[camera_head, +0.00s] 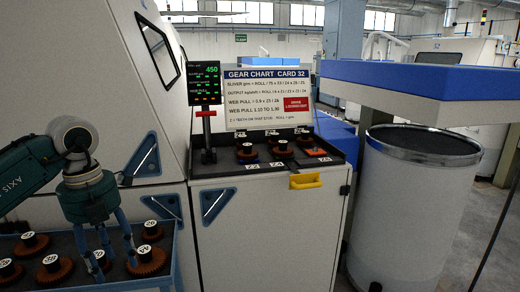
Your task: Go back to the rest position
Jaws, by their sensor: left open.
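My left gripper (115,264) hangs at the lower left with its fingers pointing down and apart, over a blue-edged tray (175,262) of brown gears. One gear (148,258) is just right of the fingers, and another (100,261) is partly hidden behind them. I cannot tell whether the fingertips touch either gear. No gear shows held between the fingers. More gears, such as one at the left (30,242), sit in the tray with dark hubs and white number labels. My right gripper is not in view.
A white cabinet (265,230) stands right of the tray, with a gear deck (240,168), yellow handle (305,181) and gear chart sign (267,95). A display (206,83) reads 450. A large grey can (410,210) stands at the right under a blue-edged machine (420,78). Floor shows far right.

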